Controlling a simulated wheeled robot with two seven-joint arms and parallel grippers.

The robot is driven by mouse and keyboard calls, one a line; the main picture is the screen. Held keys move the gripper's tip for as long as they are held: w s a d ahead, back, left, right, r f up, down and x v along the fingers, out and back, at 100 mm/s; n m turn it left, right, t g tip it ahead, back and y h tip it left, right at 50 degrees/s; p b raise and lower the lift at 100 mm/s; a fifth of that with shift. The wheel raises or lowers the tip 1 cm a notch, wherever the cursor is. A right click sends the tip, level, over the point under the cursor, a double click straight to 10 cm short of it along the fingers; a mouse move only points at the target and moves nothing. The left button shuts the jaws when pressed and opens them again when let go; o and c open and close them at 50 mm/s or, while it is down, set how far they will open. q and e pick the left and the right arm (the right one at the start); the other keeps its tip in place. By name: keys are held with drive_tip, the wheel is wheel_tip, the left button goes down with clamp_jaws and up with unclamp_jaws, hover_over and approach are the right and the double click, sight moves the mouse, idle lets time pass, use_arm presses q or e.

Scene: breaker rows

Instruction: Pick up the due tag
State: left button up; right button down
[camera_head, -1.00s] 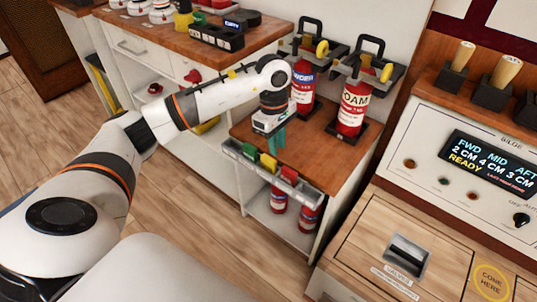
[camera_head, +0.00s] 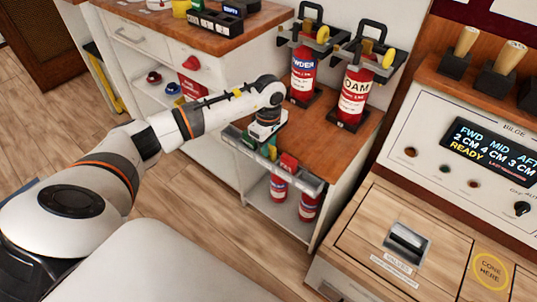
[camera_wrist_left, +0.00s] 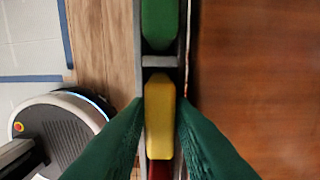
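A narrow grey rack (camera_head: 312,183) on the front edge of a wooden-topped cabinet holds a green tag (camera_head: 248,140), a yellow tag (camera_head: 272,152) and a red tag (camera_head: 288,163). No writing on them is legible. My left gripper (camera_head: 264,146) is down at the rack. In the left wrist view its green fingers (camera_wrist_left: 160,108) are apart, one on each side of the yellow tag (camera_wrist_left: 159,100). I cannot tell whether they touch it. The green tag (camera_wrist_left: 159,22) lies beyond them, and the red tag (camera_wrist_left: 160,170) shows partly between them. My right gripper is not in view.
A powder extinguisher (camera_head: 303,75) and a foam extinguisher (camera_head: 354,92) stand behind the rack. More extinguishers (camera_head: 308,207) sit on the shelf below. A control console (camera_head: 445,130) stands to the right. The wooden cabinet top (camera_head: 315,135) beside the rack is clear.

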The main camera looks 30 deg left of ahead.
use_arm(q)
drive_tip(key=shift+f, duration=0.3)
clamp_jaws()
